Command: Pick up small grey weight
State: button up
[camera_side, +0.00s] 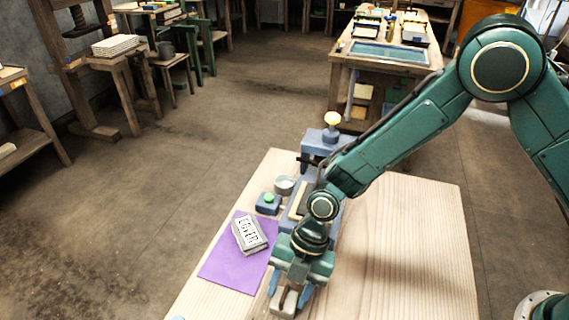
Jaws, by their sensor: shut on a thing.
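My gripper (290,292) points down over the front part of the wooden table, to the right of the purple sheet. Its blue fingers are shut on a small grey weight (288,301), whose lower part shows between and below the fingertips. I cannot tell whether the weight touches the table or is just above it.
A purple sheet (222,273) lies on the table (420,260), with a grey block marked with letters (249,234) on it. Behind stand a blue box with a green button (268,203), a round metal tin (284,185) and a blue-grey press (322,150). The table's right side is clear.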

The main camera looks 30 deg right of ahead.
aim_at(288, 288)
jog(key=shift+r, duration=0.1)
notch_tip(288, 288, up, 20)
dwell(0.7)
jog(key=shift+w, duration=0.1)
dwell(0.4)
